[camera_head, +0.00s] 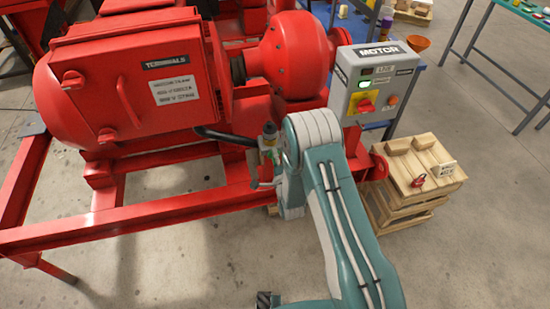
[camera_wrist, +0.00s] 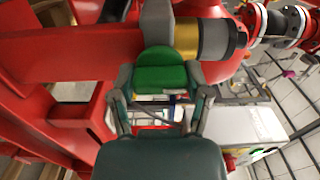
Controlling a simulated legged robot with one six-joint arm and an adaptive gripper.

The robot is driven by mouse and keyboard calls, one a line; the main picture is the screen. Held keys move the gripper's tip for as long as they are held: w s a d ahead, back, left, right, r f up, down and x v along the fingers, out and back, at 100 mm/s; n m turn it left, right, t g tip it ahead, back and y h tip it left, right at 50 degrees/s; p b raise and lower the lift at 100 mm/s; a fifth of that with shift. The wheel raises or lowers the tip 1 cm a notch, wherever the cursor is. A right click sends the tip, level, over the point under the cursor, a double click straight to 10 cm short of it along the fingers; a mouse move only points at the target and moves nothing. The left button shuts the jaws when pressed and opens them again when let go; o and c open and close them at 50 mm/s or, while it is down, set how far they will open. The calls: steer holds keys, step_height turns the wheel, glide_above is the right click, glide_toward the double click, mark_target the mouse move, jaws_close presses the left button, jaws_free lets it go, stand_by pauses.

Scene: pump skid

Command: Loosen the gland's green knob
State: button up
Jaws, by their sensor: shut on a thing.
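The green knob (camera_wrist: 163,75) fills the space between the fingers of my gripper (camera_wrist: 160,88) in the wrist view. The fingers touch it on both sides, so the gripper is shut on it. Directly behind the knob is a grey part, beside a brass-coloured collar (camera_wrist: 186,38) and a dark grey cylinder (camera_wrist: 215,38). In the head view my arm covers most of this spot.
The red motor housing with a terminals box (camera_head: 130,75) stands at left. A grey motor control box (camera_head: 375,82) with a green lit indicator is right of my arm. A wooden crate (camera_head: 408,175) bearing a red padlock sits at right. Red frame beams (camera_head: 130,225) run close below the gripper.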

steer(key=n, duration=0.4)
steer(key=shift+s+f+n, duration=0.1)
steer(key=shift+f+n, duration=0.15)
steer(key=shift+n, duration=0.05)
steer(key=n, duration=0.4)
steer(key=shift+n, duration=0.3)
steer(key=n, duration=0.4)
steer(key=shift+n, duration=2.1)
steer(key=o, duration=1.2)
steer(key=shift+c, duration=0.2)
steer(key=shift+a, duration=0.1)
steer(key=shift+r, duration=0.15)
